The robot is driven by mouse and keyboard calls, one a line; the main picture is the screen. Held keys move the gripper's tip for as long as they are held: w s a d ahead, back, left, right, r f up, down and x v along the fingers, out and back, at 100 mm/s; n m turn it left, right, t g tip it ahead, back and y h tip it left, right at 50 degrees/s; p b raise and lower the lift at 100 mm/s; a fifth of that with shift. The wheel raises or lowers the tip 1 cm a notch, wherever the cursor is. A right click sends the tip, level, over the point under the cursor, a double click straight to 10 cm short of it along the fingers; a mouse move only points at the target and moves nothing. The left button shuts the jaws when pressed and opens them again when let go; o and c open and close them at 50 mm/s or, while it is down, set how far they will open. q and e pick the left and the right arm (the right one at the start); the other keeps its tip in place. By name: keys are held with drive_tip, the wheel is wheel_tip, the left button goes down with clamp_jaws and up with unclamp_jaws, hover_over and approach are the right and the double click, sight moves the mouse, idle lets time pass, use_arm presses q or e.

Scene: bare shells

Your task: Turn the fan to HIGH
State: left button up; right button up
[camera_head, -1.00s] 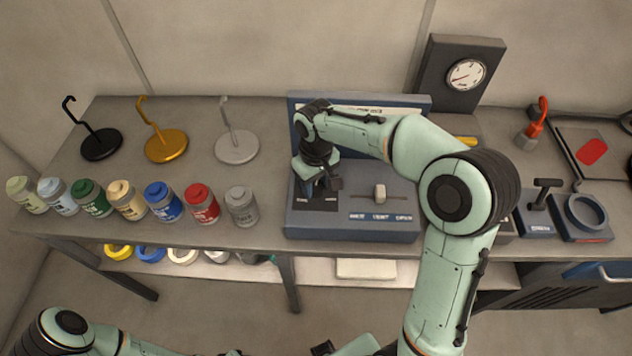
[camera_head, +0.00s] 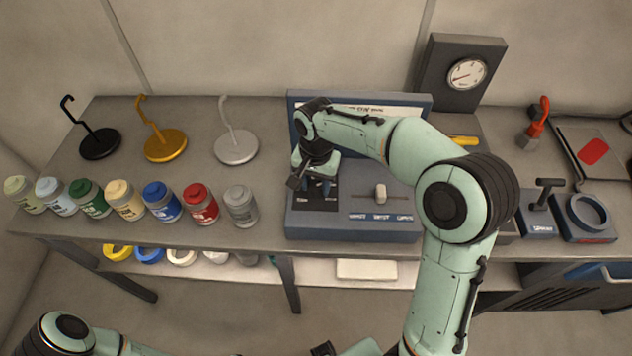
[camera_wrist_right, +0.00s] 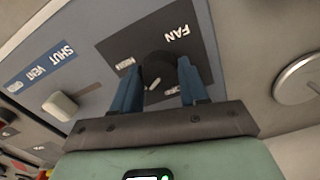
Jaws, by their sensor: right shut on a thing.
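The fan knob (camera_wrist_right: 158,68) is a dark round knob with a pale mark, on a black plate lettered FAN (camera_wrist_right: 178,36) in the right wrist view. My right gripper (camera_wrist_right: 158,84) is shut on the knob, with one blue finger on each side. In the head view, my right gripper (camera_head: 318,187) reaches down onto the black fan plate (camera_head: 316,204) at the left of the blue-grey control box (camera_head: 345,229), and hides the knob. A small label (camera_wrist_right: 127,63) beside the knob is too blurred to read surely. My left gripper does not show; only part of the left arm does.
A pale slider knob (camera_head: 380,193) stands on the same box, right of the fan plate. Several paint jars, the nearest grey (camera_head: 240,205), line the bench to the left. A silver hook stand (camera_head: 236,146) is behind them. A gauge (camera_head: 467,74) stands at the back right.

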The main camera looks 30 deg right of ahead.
sight(316, 185)
drive_tip(key=m, duration=0.6)
drive_tip(key=shift+m, duration=0.3)
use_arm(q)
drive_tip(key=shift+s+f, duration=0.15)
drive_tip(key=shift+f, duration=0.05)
use_arm(e)
drive_tip(key=m, duration=0.5)
drive_tip(key=shift+m, duration=0.4)
drive_tip(key=o, duration=1.1)
drive_tip(key=shift+c, duration=0.2)
use_arm(q)
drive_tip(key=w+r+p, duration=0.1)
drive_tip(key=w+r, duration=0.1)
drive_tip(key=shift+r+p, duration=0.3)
drive_tip(key=shift+p, duration=0.05)
use_arm(e)
wheel_tip(316, 185, up, 14)
drive_tip(key=shift+f, duration=0.25)
